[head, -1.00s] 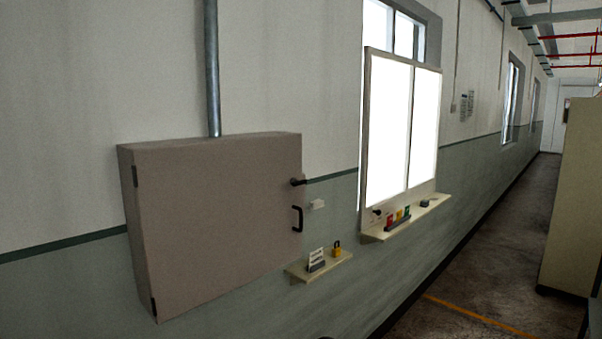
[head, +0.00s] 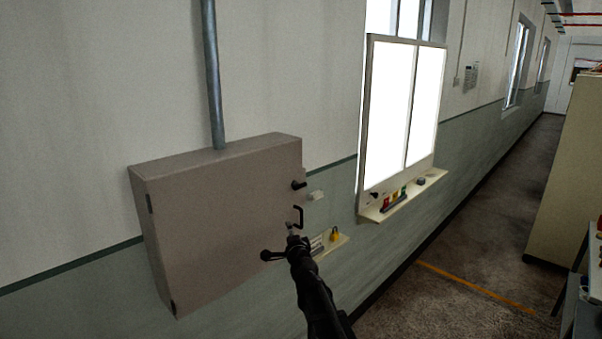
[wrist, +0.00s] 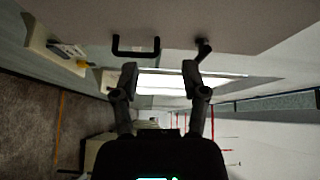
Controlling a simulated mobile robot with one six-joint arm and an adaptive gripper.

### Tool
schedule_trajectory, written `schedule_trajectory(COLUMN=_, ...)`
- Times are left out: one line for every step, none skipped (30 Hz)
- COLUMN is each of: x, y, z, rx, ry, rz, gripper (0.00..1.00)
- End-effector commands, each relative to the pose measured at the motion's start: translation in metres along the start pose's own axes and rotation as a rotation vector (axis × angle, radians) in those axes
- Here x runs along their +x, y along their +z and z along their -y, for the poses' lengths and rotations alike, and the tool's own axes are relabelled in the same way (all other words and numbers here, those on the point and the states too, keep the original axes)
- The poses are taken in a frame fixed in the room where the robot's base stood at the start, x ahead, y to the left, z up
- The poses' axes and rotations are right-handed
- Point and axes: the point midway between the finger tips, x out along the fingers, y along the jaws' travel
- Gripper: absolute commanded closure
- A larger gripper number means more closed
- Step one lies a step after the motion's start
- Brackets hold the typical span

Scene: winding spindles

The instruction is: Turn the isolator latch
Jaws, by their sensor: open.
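The isolator cabinet (head: 220,220) is a grey-brown box on the wall at the left of the head view. Its small black latch (head: 299,185) sits near the upper right edge of the door, and a black D-shaped handle (head: 300,214) is below it. My gripper (head: 280,242) is open and empty, in front of the lower right of the cabinet, below the latch. In the wrist view, my open fingers (wrist: 159,67) point at the door edge. The latch (wrist: 203,48) is beyond the right finger, and the handle (wrist: 136,50) is beyond the left finger.
A small shelf (head: 335,244) with a yellow padlock (head: 335,234) is right of my gripper, partly hidden by my arm. A bright white board (head: 402,105) with a ledge (head: 405,200) stands further right. The floor aisle is at the right, beside a beige cabinet (head: 565,180).

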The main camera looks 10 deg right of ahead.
Motion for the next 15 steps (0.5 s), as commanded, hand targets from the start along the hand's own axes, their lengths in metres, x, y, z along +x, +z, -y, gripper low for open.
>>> schedule_trajectory(x=0.006, y=-0.009, z=0.023, rx=0.043, ry=-0.025, rz=-0.041, gripper=0.43)
schedule_trajectory(x=0.008, y=-0.013, z=0.030, rx=0.069, ry=-0.040, rz=-0.067, gripper=0.43)
schedule_trajectory(x=0.010, y=-0.019, z=0.038, rx=0.102, ry=-0.058, rz=-0.098, gripper=0.43)
schedule_trajectory(x=0.011, y=-0.023, z=0.043, rx=0.127, ry=-0.070, rz=-0.120, gripper=0.43)
schedule_trajectory(x=0.012, y=-0.027, z=0.048, rx=0.148, ry=-0.082, rz=-0.139, gripper=0.43)
schedule_trajectory(x=0.013, y=-0.031, z=0.053, rx=0.173, ry=-0.095, rz=-0.162, gripper=0.43)
schedule_trajectory(x=0.014, y=-0.034, z=0.056, rx=0.190, ry=-0.103, rz=-0.178, gripper=0.43)
schedule_trajectory(x=0.014, y=-0.036, z=0.059, rx=0.204, ry=-0.111, rz=-0.191, gripper=0.43)
schedule_trajectory(x=0.014, y=-0.039, z=0.062, rx=0.219, ry=-0.119, rz=-0.206, gripper=0.43)
schedule_trajectory(x=0.015, y=-0.041, z=0.063, rx=0.229, ry=-0.124, rz=-0.215, gripper=0.43)
schedule_trajectory(x=0.015, y=-0.042, z=0.064, rx=0.237, ry=-0.128, rz=-0.223, gripper=0.43)
schedule_trajectory(x=0.015, y=-0.043, z=0.065, rx=0.245, ry=-0.131, rz=-0.229, gripper=0.43)
schedule_trajectory(x=0.015, y=-0.044, z=0.065, rx=0.249, ry=-0.133, rz=-0.233, gripper=0.43)
schedule_trajectory(x=0.015, y=-0.045, z=0.066, rx=0.251, ry=-0.135, rz=-0.236, gripper=0.43)
schedule_trajectory(x=0.015, y=-0.045, z=0.065, rx=0.253, ry=-0.136, rz=-0.238, gripper=0.43)
